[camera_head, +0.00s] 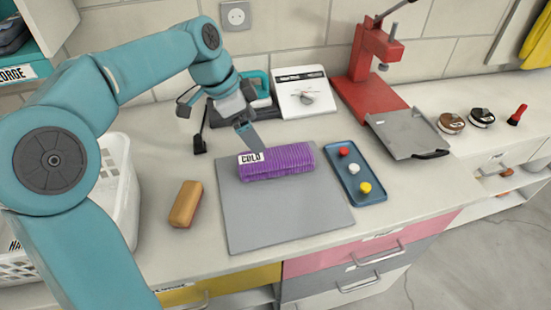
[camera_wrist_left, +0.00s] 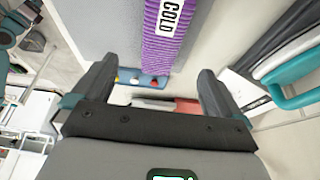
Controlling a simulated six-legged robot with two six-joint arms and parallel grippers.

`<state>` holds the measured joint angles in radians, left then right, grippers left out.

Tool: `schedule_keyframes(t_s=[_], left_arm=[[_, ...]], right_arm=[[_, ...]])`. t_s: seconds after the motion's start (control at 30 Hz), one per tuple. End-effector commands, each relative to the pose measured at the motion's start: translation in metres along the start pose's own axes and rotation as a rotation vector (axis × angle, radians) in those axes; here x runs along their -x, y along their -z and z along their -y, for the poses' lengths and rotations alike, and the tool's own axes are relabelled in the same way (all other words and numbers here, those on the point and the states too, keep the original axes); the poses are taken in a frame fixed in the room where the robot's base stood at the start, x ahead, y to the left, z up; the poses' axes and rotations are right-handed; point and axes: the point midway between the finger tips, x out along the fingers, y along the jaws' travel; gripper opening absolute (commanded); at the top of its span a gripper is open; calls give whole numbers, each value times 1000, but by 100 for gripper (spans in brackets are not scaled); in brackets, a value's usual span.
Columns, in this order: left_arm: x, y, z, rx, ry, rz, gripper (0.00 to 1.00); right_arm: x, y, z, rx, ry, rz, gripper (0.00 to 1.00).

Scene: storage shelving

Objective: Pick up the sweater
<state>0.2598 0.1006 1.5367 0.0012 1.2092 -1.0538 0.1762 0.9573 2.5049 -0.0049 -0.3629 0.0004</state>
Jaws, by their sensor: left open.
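The folded purple knit sweater (camera_head: 285,160) lies on a flat grey mat (camera_head: 285,217) on the counter, with a white "COLD" label at its left end. It also shows at the top of the left wrist view (camera_wrist_left: 164,45), cut off by the frame edge. My left gripper (camera_head: 226,141) is open and empty, behind and left of the sweater's labelled end. One finger appears just above the label in the head view; I cannot tell whether it touches. In the left wrist view the open fingers (camera_wrist_left: 154,76) are spread wide, with the sweater beyond their tips. My right gripper is out of view.
A blue tray (camera_head: 337,189) with small knobs stands right of the mat. A tan block (camera_head: 186,204) and white basket (camera_head: 122,165) are at left. A white box with a dial (camera_head: 303,98), a teal-handled tool (camera_head: 262,84) and a red press (camera_head: 362,75) stand behind.

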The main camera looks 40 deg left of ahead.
Motion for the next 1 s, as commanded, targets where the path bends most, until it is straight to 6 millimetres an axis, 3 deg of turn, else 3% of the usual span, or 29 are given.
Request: schedule_keyframes(t_s=[0.03, 0.2, 0.47, 0.7, 1.0], left_arm=[[-15, -1, -2, -1, -4, 2, 100], [-50, 0, -3, -2, -4, 2, 100], [-72, 2, 0, -1, -2, 1, 100], [-110, 5, 6, 0, -2, 1, 100], [-118, 5, 8, 0, 2, -1, 100]], right_arm=[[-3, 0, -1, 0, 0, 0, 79], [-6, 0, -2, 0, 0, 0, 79], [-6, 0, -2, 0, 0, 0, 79], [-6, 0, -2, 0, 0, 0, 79], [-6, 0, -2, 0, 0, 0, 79]])
